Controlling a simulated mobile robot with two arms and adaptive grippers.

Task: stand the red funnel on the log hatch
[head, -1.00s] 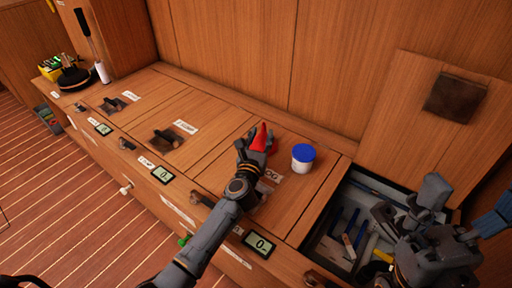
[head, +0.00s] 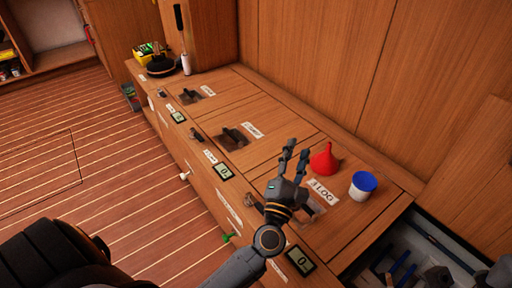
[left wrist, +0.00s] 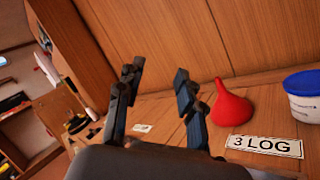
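The red funnel (head: 324,160) stands wide end down, spout up, on the log hatch (head: 345,215), behind its "3 LOG" label (head: 322,191). It also shows in the left wrist view (left wrist: 231,106), right of the fingers. My left gripper (head: 295,148) is open and empty, to the left of the funnel and apart from it. In the left wrist view its two fingers (left wrist: 157,82) are spread with nothing between them. Grey parts at the bottom right edge of the head view look like my right gripper (head: 468,278), mostly cut off.
A white tub with a blue lid (head: 362,186) stands on the hatch right of the funnel. An open compartment (head: 428,225) with tools lies to the right. Two more labelled hatches are to the left; a lint roller (head: 186,62) and black round item stand at the far end.

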